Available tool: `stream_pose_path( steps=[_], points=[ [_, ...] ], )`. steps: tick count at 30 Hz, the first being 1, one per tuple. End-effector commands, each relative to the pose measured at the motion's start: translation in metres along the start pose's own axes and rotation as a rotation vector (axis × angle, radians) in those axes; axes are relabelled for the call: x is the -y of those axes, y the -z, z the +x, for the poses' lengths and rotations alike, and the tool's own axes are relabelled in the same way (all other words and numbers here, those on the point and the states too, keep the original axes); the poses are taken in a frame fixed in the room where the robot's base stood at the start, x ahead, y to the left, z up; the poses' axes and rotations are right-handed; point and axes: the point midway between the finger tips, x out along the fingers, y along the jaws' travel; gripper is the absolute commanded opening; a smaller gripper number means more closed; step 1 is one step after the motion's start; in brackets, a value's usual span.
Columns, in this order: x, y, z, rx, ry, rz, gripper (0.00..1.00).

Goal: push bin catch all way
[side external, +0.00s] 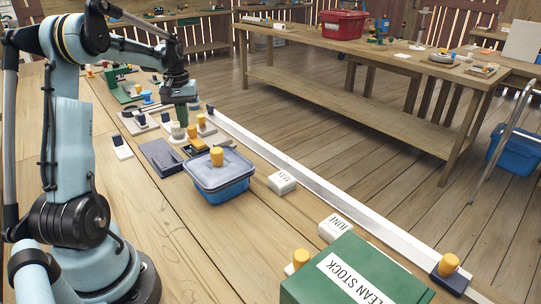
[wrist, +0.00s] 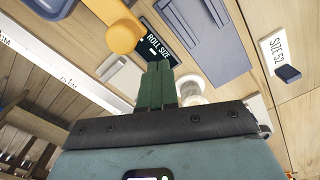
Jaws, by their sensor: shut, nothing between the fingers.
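A blue bin (side external: 220,190) with a grey-blue lid stands on the bench in the side view. I cannot make out which part is the catch. A corner that looks like this bin (wrist: 52,6) shows at the top left of the wrist view. My gripper (side external: 181,124) is beyond the bin, to its left, pointing down over a cluster of small parts. Its green fingers (wrist: 157,84) are together and empty in the wrist view, near an orange knob (wrist: 123,37) and a ROLL SIZE plate (wrist: 158,42).
A grey-blue tray (side external: 160,157) lies left of the bin. White blocks (side external: 282,183) and a green CLEAN STOCK box (side external: 345,275) stand nearer the camera. A long white rail (side external: 300,176) runs along the bench edge. Bare wood lies in front of the bin.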

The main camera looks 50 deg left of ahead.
Motion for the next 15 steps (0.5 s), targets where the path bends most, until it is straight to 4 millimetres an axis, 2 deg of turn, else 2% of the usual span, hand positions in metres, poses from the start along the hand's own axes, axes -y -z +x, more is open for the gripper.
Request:
stream_pose_path(
  steps=[15],
  points=[
    [-0.007, -0.013, 0.000, 0.000, 0.000, 0.001, 0.00]
  ],
)
